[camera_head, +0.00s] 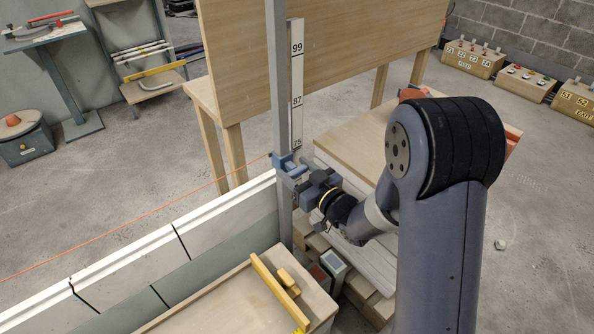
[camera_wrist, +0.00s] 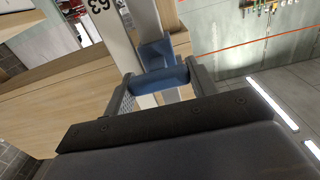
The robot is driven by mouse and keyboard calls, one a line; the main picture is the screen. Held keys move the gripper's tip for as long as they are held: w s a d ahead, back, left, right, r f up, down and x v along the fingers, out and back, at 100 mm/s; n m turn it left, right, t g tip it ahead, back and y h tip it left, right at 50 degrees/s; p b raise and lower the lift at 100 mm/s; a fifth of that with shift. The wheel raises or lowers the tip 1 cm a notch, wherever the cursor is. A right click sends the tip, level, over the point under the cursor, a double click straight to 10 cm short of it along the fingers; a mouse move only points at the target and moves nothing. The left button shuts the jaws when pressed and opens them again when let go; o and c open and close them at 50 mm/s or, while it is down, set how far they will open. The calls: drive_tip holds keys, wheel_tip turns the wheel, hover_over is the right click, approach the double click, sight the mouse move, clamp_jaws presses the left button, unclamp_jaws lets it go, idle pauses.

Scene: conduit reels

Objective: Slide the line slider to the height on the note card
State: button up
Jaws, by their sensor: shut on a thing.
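The blue line slider (camera_head: 287,164) sits on a grey upright post (camera_head: 278,85), a little below the 75 mark of the white scale. An orange line runs from it to the left. The numbered white scale (camera_head: 296,70) reads 99, 87 and 75 downward in the head view. My gripper (camera_head: 300,178) is shut on the slider. In the wrist view the blue slider (camera_wrist: 160,78) lies between the two fingers, and a 63 shows on the scale (camera_wrist: 118,45). I cannot make out a note card in either view.
A low white-topped wall (camera_head: 150,255) runs along the left of the post. A wooden box (camera_head: 235,300) with yellow tools stands in front. A wooden table with a tall panel (camera_head: 340,50) is behind the scale. Several labelled boxes (camera_head: 473,58) are at the back right.

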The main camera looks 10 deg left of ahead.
drive_tip(key=o, duration=1.4)
drive_tip(key=v, duration=1)
drive_tip(key=shift+s+d, duration=0.25)
drive_tip(key=shift+d, duration=0.1)
drive_tip(key=shift+a, duration=0.1)
drive_tip(key=x, duration=1.1)
drive_tip(key=shift+r+p, duration=0.55)
drive_tip(key=shift+s+r+p, duration=0.1)
drive_tip(key=shift+r+p, duration=0.3)
drive_tip(key=shift+r, duration=0.05)
